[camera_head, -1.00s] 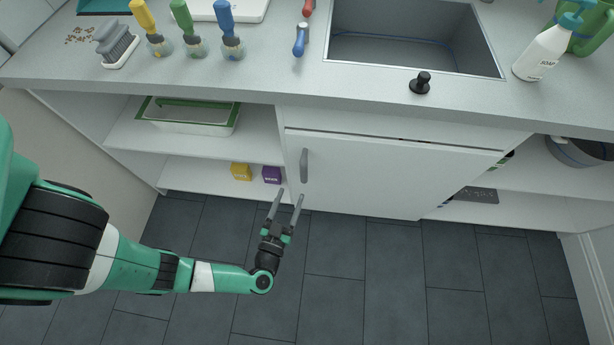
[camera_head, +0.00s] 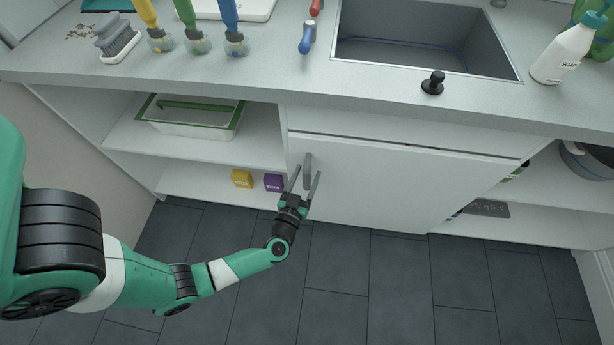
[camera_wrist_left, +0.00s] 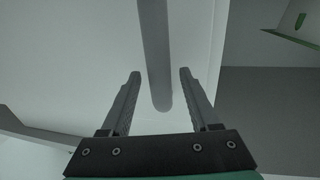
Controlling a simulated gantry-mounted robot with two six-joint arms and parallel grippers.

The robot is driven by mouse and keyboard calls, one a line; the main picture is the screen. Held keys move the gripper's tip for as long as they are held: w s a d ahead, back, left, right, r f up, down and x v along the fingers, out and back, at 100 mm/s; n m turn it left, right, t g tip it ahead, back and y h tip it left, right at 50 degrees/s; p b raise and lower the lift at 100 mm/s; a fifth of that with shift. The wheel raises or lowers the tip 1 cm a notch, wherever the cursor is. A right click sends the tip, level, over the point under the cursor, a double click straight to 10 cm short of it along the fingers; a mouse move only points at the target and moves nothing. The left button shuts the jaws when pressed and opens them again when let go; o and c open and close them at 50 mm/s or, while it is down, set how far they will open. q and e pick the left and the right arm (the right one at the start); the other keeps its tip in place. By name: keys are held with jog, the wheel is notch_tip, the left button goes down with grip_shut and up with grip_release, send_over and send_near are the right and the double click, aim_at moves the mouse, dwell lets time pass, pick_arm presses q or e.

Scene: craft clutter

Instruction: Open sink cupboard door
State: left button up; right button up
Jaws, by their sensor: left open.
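The white sink cupboard door (camera_head: 400,185) is below the sink and looks shut. Its grey vertical bar handle (camera_head: 307,170) is near the door's left edge. My left gripper (camera_head: 306,176) is open, with its fingers pointing up at the handle. In the left wrist view the handle (camera_wrist_left: 155,60) hangs down the middle, its lower end between the fingertips of the open gripper (camera_wrist_left: 160,78). No finger visibly touches the handle there. The door's surface (camera_wrist_left: 70,70) fills much of that view. My right gripper is not in view.
Open shelves left of the door hold a green-rimmed tray (camera_head: 195,115), a yellow box (camera_head: 242,179) and a purple box (camera_head: 273,182). The worktop (camera_head: 270,85) overhangs above, with the sink (camera_head: 420,40) and a soap bottle (camera_head: 562,55). The dark floor (camera_head: 335,270) ahead of the door is clear.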

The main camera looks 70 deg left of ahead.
pick_arm(q)
jog(key=shift+w+a, duration=0.25)
jog(key=shift+a, duration=0.05)
grip_shut()
dwell(1.3)
